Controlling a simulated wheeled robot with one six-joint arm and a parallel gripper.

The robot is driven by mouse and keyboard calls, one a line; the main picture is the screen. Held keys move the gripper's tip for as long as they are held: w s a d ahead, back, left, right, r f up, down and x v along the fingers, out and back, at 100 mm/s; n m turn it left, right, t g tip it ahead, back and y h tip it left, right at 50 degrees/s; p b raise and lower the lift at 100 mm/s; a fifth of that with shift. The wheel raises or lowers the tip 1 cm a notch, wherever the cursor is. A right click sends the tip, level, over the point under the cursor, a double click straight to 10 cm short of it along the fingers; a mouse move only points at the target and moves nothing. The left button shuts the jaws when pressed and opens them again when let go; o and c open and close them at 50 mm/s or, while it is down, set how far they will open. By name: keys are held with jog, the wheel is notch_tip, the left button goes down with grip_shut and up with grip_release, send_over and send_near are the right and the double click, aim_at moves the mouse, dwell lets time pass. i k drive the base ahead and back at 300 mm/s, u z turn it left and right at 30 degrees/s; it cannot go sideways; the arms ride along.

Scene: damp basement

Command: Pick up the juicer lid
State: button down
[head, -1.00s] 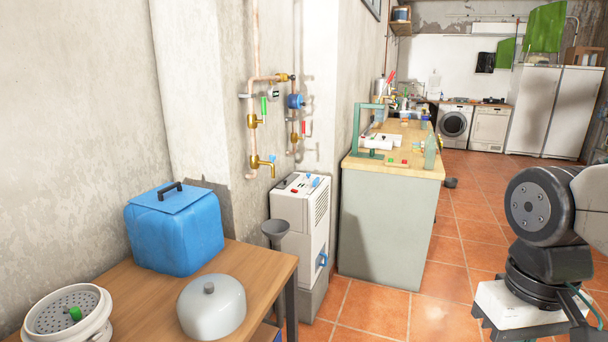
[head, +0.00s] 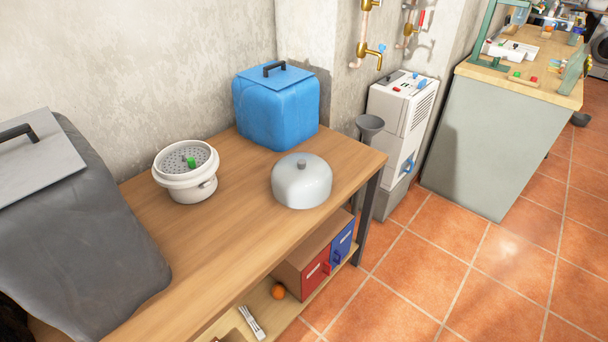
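A pale grey domed lid with a small dark knob, which looks like the juicer lid (head: 301,186), sits on the wooden table (head: 228,240) near its right end. A white round pot with a perforated top and a green piece in its middle, seemingly the juicer body (head: 188,182), stands to the left of the lid, apart from it. My gripper is not in view, so I cannot see whether it is open or shut.
A blue box-shaped container (head: 277,108) stands behind the lid by the wall. A large dark grey container (head: 75,225) fills the table's left end. The lower shelf holds red and blue drawers (head: 316,270) and an orange ball (head: 278,291). Tiled floor (head: 440,260) is clear at right.

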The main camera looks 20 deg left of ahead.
aim_at(299, 180)
jog(key=u, duration=1.65)
jog(key=k, duration=0.65)
jog(key=z, duration=0.65)
jog(key=i, duration=0.5)
jog(key=z, duration=0.65)
jog(key=i, duration=1.35)
jog(key=u, duration=0.8)
